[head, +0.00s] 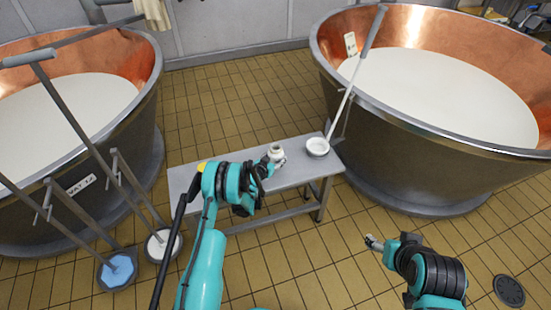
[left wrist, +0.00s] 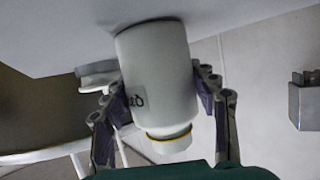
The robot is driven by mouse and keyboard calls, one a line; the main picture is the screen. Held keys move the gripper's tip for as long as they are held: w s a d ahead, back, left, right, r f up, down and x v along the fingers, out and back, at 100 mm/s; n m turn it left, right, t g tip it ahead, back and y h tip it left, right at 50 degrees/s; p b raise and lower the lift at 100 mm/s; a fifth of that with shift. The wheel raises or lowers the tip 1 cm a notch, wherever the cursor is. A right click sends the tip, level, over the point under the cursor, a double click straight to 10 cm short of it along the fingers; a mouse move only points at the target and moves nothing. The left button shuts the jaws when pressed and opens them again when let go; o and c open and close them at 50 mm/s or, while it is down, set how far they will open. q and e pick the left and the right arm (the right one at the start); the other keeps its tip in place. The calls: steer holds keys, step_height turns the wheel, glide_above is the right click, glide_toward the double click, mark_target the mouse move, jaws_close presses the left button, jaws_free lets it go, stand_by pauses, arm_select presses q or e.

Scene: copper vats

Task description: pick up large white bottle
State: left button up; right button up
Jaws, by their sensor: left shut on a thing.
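The large white bottle (head: 276,152) is upright at the grey bench (head: 188,178), towards its right half. In the left wrist view the bottle (left wrist: 160,75) appears upside down, with dark lettering on its side and its cap towards the camera. My left gripper (head: 275,163) has its fingers on both sides of the bottle's body and is shut on it. The fingers also show in the left wrist view (left wrist: 165,100). The bottle's base is at or very close to the bench top; I cannot tell if they touch. My right gripper (head: 374,243) is low at the right, away from the bench, its jaws too small to judge.
A white bowl (head: 317,147) stands right of the bottle. Large copper vats of white liquid stand at left (head: 130,125) and right (head: 400,150). Long-handled tools lean at the left vat, near a blue-filled bucket (head: 117,270) and a white one (head: 162,246). Tiled floor lies open behind the bench.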

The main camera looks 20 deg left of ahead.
mark_target(273, 152)
arm_select(q)
steer(key=shift+r, duration=0.15)
step_height(273, 152, up, 4)
steer(key=shift+r+p, duration=0.2)
steer(key=shift+p, duration=1.05)
steer(key=w+d+r+p, duration=0.1)
steer(key=d+r+p, duration=0.3)
steer(key=d+r, duration=0.6)
steer(key=shift+r+p, duration=0.2)
steer(key=shift+p, duration=0.2)
